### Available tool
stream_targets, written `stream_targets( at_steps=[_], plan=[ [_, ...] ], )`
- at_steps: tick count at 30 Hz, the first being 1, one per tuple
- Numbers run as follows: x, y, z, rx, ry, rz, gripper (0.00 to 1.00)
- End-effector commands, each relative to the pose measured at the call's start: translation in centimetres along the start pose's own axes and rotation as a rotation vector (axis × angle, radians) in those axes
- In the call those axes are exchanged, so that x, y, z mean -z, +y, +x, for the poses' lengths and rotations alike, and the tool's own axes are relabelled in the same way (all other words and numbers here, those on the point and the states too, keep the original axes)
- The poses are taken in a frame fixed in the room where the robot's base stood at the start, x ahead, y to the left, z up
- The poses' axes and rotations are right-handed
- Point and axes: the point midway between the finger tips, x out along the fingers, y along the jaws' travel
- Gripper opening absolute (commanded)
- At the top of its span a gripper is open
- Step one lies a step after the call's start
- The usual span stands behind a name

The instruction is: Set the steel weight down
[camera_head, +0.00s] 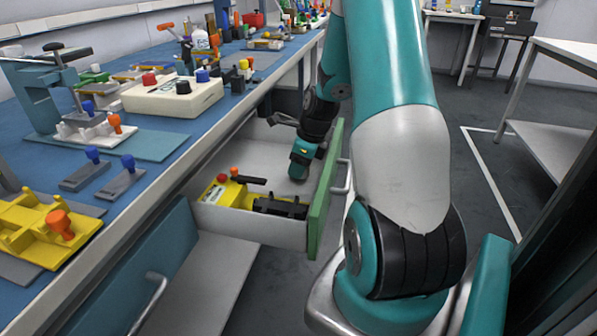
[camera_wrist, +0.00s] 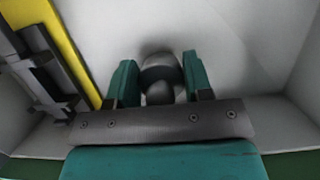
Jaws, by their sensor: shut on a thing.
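The steel weight (camera_wrist: 160,75) shows in the wrist view as a grey rounded body between my two teal fingers. My gripper (camera_wrist: 160,90) is shut on it, with a finger on each side. The weight is low over the pale drawer floor, with a dark shadow close around it; I cannot tell whether it touches the floor. In the head view my gripper (camera_head: 300,165) reaches down into the open drawer (camera_head: 222,222), near its green front. The weight is hidden there by the gripper.
A yellow fixture (camera_head: 228,192) with a black clamp (camera_head: 280,206) lies in the drawer's near part; its yellow edge (camera_wrist: 72,50) is left of my gripper in the wrist view. The drawer's green front (camera_head: 324,190) stands close on the right. The blue bench (camera_head: 150,190) is crowded with fixtures.

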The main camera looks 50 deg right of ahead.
Motion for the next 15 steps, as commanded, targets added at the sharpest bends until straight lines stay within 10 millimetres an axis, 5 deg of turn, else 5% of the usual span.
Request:
stream_targets(
  at_steps=[12, 13, 15],
  plan=[
    [0.32, -0.01, 1.12, 0.001, -0.001, 0.000, 0.10],
    [0.34, 0.00, 1.13, 0.000, 0.000, 0.000, 0.51],
    [0.34, 0.00, 1.11, 0.000, 0.000, 0.000, 0.67]
  ],
)
